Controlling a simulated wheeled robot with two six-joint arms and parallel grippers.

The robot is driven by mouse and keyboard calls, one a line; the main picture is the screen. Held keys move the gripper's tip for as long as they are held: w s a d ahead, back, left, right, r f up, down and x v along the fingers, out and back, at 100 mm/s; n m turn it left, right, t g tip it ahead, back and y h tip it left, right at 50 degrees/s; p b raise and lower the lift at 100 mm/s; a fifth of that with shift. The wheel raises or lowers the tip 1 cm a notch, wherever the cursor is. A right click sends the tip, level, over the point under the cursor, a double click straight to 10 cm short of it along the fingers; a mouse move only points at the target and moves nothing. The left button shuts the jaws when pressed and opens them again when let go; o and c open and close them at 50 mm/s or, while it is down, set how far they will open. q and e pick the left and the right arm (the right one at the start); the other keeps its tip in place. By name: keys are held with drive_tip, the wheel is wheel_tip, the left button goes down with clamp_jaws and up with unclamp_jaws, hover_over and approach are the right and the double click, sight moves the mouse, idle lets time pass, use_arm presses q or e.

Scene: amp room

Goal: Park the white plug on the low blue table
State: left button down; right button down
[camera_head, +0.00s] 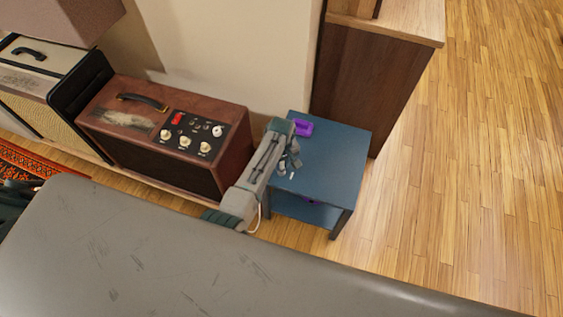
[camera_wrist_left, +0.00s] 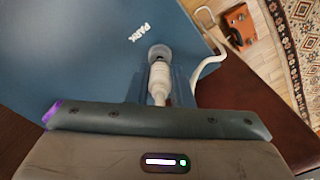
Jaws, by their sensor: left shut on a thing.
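The low blue table (camera_head: 335,150) stands right of centre in the head view, and its top (camera_wrist_left: 70,50) fills much of the left wrist view. My left gripper (camera_head: 290,165) is over the table's left part. In the left wrist view it is shut on the white plug (camera_wrist_left: 159,78), which sits between the fingers with a grey round end and a white cable (camera_wrist_left: 211,66) curving off to the right. I cannot tell whether the plug touches the top. My right gripper is not in view.
A purple object (camera_head: 303,127) lies at the table's back left corner. A brown amplifier (camera_head: 165,130) with knobs stands left of the table, and a wooden cabinet (camera_head: 365,80) behind it. The tabletop's right part is clear. Wood floor (camera_head: 470,180) is open to the right.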

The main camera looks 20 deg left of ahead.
use_arm(q)
drive_tip(key=shift+f+b, duration=0.45)
drive_tip(key=shift+f, duration=0.45)
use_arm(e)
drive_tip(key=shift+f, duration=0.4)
use_arm(q)
drive_tip(key=c, duration=1.2)
unclamp_jaws()
wheel_tip(320, 180, up, 11)
drive_tip(key=shift+f+p, duration=0.1)
drive_tip(key=shift+p, duration=0.7)
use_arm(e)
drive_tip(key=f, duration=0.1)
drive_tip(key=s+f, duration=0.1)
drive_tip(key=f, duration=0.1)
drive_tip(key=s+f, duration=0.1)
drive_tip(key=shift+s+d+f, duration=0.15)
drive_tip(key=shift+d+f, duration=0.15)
